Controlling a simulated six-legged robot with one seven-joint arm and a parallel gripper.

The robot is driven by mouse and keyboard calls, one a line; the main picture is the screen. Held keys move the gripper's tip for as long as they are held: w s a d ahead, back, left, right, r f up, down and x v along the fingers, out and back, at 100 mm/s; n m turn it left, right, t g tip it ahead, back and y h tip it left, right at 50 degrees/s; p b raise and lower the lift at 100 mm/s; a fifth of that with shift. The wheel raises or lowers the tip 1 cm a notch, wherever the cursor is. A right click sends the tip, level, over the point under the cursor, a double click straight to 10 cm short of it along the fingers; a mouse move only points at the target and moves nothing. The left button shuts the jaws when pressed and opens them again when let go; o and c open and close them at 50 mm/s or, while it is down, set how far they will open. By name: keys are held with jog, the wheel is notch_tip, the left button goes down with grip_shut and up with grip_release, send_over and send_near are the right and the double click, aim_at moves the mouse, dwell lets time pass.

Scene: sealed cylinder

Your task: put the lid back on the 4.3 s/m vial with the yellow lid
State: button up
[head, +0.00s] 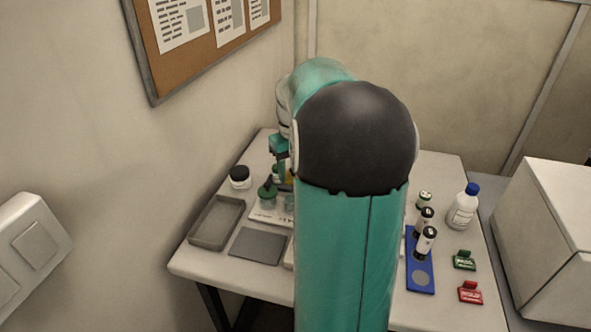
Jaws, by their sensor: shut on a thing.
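My gripper (280,177) is left of my big arm link, low over the back left of the table, and partly hidden by the arm. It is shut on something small. A bit of yellow, seemingly the yellow lid (289,174), shows at its fingers. A vial with a green lid (267,194) stands just below and left of the gripper on a white rack or plate (265,215). A clear vial (290,201) stands beside it, partly behind my arm. I cannot read any label, and I cannot tell which vial is the 4.3 s/m one.
A jar with a black lid (240,177), a grey tray (216,222) and a dark grey mat (258,245) lie at left. At right are a blue holder (419,270) with dark-capped vials, a blue-capped bottle (463,207), a green block (464,260) and a red block (471,292).

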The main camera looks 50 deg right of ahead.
jog(key=shift+w+f, duration=0.3)
jog(key=shift+f, duration=0.15)
jog(key=shift+s+f, duration=0.15)
jog(key=shift+f, duration=2.7)
jog(key=shift+f, duration=0.1)
jog(key=o, duration=1)
jog(key=shift+o, duration=0.6)
